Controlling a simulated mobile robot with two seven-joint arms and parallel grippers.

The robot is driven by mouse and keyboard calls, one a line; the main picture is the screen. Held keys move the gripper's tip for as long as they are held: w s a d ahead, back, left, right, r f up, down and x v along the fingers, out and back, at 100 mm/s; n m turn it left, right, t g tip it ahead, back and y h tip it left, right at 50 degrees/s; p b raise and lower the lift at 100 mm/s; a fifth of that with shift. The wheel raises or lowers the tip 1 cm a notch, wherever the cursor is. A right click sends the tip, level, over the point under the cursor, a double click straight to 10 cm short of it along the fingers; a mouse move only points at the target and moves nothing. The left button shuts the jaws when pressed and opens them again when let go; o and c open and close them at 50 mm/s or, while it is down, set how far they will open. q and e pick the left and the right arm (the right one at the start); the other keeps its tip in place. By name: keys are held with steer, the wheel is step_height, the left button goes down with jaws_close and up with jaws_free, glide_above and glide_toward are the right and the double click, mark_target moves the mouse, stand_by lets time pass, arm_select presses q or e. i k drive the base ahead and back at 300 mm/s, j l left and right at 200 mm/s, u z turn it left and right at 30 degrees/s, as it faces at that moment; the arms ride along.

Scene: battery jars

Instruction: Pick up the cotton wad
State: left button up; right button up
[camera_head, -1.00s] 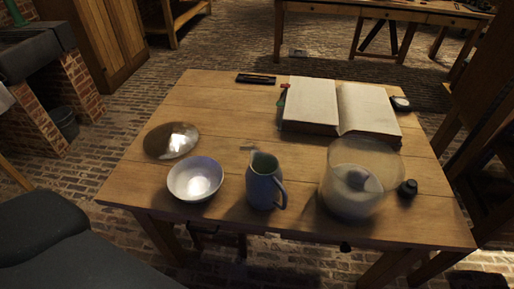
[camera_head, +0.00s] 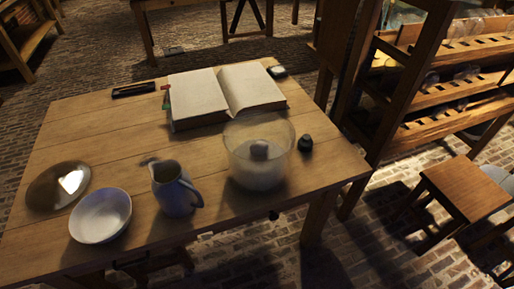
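No thing is clearly recognisable as a cotton wad. A small pale shape (camera_head: 148,161) lies just behind the blue-grey pitcher (camera_head: 174,190) on the wooden table (camera_head: 110,130); it is too small to tell what it is. A clear glass jar (camera_head: 236,150) stands at the right of the table, with a whitish mass (camera_head: 256,174) low inside and a grey rounded piece (camera_head: 259,149) on top of it. Neither of my grippers is in view.
A white bowl (camera_head: 100,216) and a shiny round plate (camera_head: 45,190) are at the left. An open book (camera_head: 197,94), a dark slim case (camera_head: 133,90) and a small dark object (camera_head: 305,143) are also on the table. A stool (camera_head: 466,190) and rack (camera_head: 440,95) stand right.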

mark_target(258, 148)
steer(key=u, duration=0.4)
steer(key=l+u, duration=0.15)
steer(key=u, duration=0.25)
steer(key=l+u, duration=0.1)
steer(key=u, duration=0.35)
steer(key=l+u, duration=0.1)
steer(key=u, duration=0.3)
steer(key=k+l+u, duration=0.1)
steer(key=l+u, duration=0.3)
steer(key=k+l+u, duration=0.15)
steer(key=l+u, duration=0.25)
steer(key=k+l+u, duration=0.3)
steer(key=k+l, duration=0.25)
steer(key=l, duration=0.15)
